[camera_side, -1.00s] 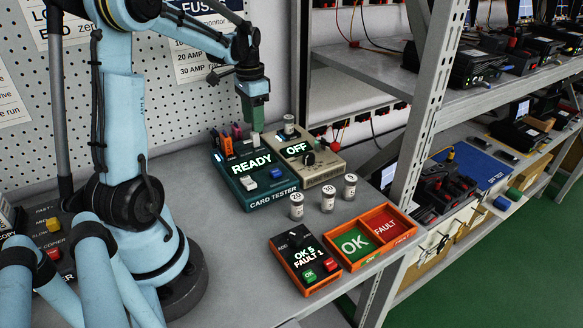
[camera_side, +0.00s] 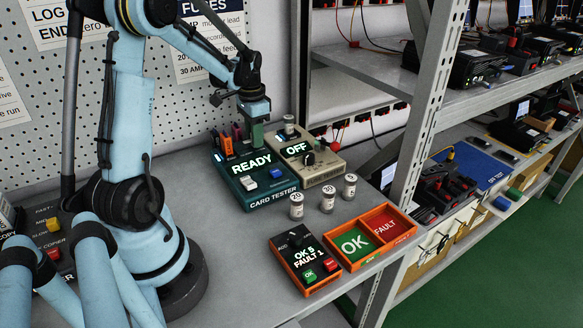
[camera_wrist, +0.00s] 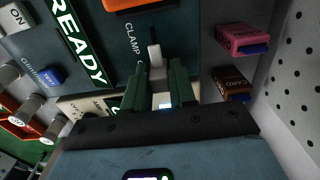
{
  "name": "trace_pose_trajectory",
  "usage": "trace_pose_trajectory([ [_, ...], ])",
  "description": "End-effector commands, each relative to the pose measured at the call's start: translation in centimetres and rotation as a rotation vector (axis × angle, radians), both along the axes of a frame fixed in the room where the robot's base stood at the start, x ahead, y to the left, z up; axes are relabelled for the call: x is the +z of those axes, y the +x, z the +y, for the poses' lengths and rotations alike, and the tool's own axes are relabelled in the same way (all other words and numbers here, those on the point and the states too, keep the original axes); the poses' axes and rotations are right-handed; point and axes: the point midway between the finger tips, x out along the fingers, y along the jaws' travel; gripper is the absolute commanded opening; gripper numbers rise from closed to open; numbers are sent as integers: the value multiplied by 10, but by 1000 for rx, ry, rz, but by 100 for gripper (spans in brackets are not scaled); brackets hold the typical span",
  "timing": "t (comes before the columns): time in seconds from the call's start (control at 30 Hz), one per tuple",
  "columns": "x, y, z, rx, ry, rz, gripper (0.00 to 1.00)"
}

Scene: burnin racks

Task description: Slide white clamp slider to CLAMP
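The card tester (camera_side: 262,202) is a dark teal box with a lit READY display on the table. In the wrist view, the white clamp slider (camera_wrist: 154,52) stands up beside the printed word CLAMP. My gripper (camera_wrist: 161,70) has two green fingers with a gap between them. The fingertips are close to the slider, roughly one on each side; I cannot tell whether they touch it. In the side view, my gripper (camera_side: 257,140) points down at the tester's back part, and its fingers hide the slider.
Pink and brown cards (camera_wrist: 236,40) stand close to the gripper, with an orange part at the top of the wrist view. A beige OFF device (camera_side: 312,165) adjoins the tester. Several small canisters (camera_side: 297,206) and an orange OK/FAULT tray (camera_side: 372,238) stand nearer the front.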

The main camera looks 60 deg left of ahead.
Motion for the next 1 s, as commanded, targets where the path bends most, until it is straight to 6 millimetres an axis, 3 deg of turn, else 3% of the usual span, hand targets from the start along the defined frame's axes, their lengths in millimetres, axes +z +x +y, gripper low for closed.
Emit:
trace_pose_trajectory([
  [0.1,0,0,0,0,0,0,0],
  [0.37,0,-2,0,0,0,0,0],
  [0.67,0,-38,0,1,-2,1,0],
  [0.93,0,-41,0,1,-2,7,0],
  [0.97,0,-42,0,1,-2,8,27],
  [1.0,0,-42,0,1,-3,8,33],
])
